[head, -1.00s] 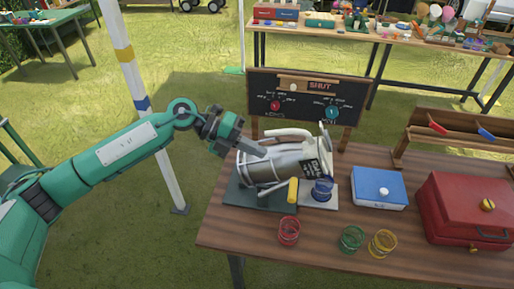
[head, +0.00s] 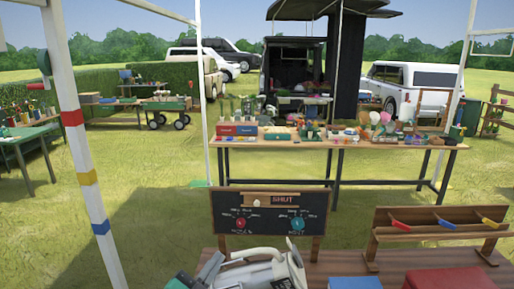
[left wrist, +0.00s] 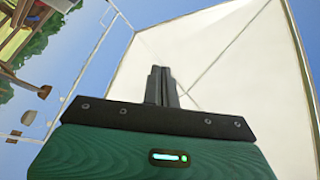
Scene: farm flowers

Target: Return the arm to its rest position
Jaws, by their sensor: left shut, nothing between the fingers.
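My left gripper (left wrist: 162,85) shows in the left wrist view. Its two dark fingers are together with nothing between them, and it points at a pale canopy-like surface. In the head view, a small green and grey piece shows at the bottom edge, left of the silver machine; I cannot tell for sure whether it is part of my left gripper. The rest of my left arm is out of the head view. The silver machine with a pale handle (head: 253,252) is cut off by the bottom edge. My right gripper is not in view.
The black sign board (head: 268,222) reading SHUT stands behind the machine. A wooden rack (head: 436,232) with coloured pieces is at right. A blue box (head: 354,284) and red box (head: 452,279) are at the bottom edge. A white striped pole (head: 88,150) stands at left. Grass lies between.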

